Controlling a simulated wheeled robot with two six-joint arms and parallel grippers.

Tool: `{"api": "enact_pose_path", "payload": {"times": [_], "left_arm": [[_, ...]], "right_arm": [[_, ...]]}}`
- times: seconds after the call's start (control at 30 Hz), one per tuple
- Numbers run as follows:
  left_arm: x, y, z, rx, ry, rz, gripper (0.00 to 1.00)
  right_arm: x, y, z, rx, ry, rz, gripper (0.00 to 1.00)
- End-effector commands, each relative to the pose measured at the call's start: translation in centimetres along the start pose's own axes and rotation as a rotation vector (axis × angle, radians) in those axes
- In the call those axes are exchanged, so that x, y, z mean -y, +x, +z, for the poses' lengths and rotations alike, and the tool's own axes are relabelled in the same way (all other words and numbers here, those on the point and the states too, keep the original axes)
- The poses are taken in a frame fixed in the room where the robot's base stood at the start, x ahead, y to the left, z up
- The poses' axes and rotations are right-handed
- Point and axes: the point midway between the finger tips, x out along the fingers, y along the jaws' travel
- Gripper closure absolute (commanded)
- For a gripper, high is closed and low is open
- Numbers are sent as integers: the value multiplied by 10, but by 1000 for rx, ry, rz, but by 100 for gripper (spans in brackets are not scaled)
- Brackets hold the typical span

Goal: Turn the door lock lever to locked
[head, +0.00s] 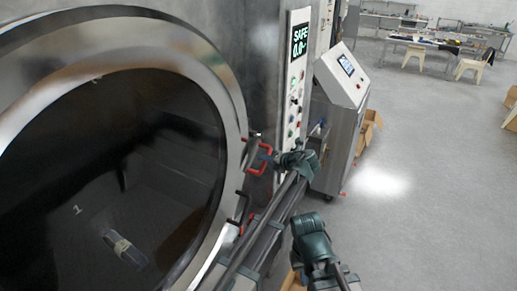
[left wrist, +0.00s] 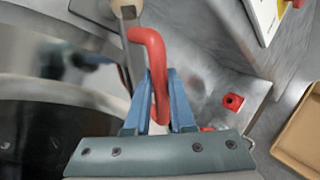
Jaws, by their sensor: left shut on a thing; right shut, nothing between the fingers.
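The door lock lever (head: 250,168) is a bent red bar at the right rim of the round door (head: 232,90). In the left wrist view the red lever (left wrist: 155,50) hangs from a pale metal shaft (left wrist: 127,12) and runs down between two blue fingers. My left gripper (head: 267,153) is shut on the lever; its fingers (left wrist: 161,98) sit on both sides of the bar's lower part. My right gripper (head: 308,222) is shut and empty, below and to the right of the left one, away from the door. Its fingertips are hard to make out.
A second red handle (head: 246,215) sits lower on the door rim. A control panel (head: 297,75) reading SAFE stands upright behind the lever. A steel console (head: 343,85) with a screen is to its right. Open floor (head: 430,180) lies at right.

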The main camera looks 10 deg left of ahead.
Motion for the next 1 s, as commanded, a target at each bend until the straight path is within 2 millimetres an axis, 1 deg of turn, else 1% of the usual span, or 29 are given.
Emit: {"api": "enact_pose_path", "payload": {"times": [0.03, 0.1, 0.4, 0.7, 1.0], "left_arm": [[-8, -9, 1, -26, 36, 0, 100], [-12, -14, -1, -60, 85, 1, 100], [-24, -23, -1, -176, 259, 3, 100], [-30, -28, 1, -237, 350, 2, 100], [-32, -28, 2, -251, 374, 3, 100]], "right_arm": [[-1, -13, 1, 1, 0, 0, 100], [-2, -20, 2, 1, -1, 0, 100], [-4, -43, 3, 2, 4, -1, 100], [-5, -54, 4, 2, 12, -2, 100], [-5, -55, 4, 2, 14, -2, 100]]}}
